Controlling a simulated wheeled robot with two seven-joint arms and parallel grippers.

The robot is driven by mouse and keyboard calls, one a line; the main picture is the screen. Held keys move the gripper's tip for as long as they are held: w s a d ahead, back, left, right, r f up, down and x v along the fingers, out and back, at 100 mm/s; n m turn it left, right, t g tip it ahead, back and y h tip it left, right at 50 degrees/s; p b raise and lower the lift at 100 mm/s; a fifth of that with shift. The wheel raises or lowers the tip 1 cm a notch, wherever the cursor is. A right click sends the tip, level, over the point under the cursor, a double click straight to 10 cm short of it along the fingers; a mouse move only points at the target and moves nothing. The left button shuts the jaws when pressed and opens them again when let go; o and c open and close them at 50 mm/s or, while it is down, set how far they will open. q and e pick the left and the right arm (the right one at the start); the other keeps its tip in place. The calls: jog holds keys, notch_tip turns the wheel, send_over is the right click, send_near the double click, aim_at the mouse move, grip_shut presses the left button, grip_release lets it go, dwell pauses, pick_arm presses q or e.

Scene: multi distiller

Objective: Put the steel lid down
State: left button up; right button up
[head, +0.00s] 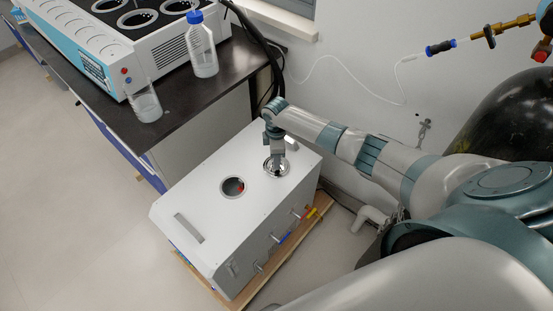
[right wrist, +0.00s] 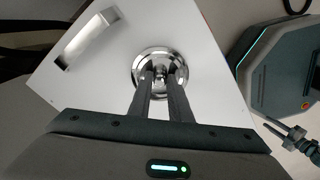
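The steel lid (right wrist: 160,57) is a shiny round disc with a small knob, seen from above in the right wrist view. In the head view it shows (head: 276,170) at the far right opening of the white box (head: 203,215). It looks level there; whether it touches the box top is hard to tell. My right gripper (right wrist: 160,84) points down with its two dark fingers on either side of the knob, shut on it. In the head view my right gripper (head: 277,158) partly hides the lid. What appears to be my left gripper (right wrist: 285,133) shows small in the right wrist view.
An uncovered round opening (head: 232,187) and a handle (head: 189,228) are on the box top. A dark bench (head: 190,103) behind holds a blue-capped bottle (head: 202,52) and a beaker (head: 145,103). The left floor is clear.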

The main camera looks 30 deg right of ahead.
jog(key=o, duration=0.3)
pick_arm(q)
jog(key=shift+w, duration=0.1)
jog(key=shift+r, duration=0.1)
pick_arm(e)
jog(key=shift+r, duration=0.15)
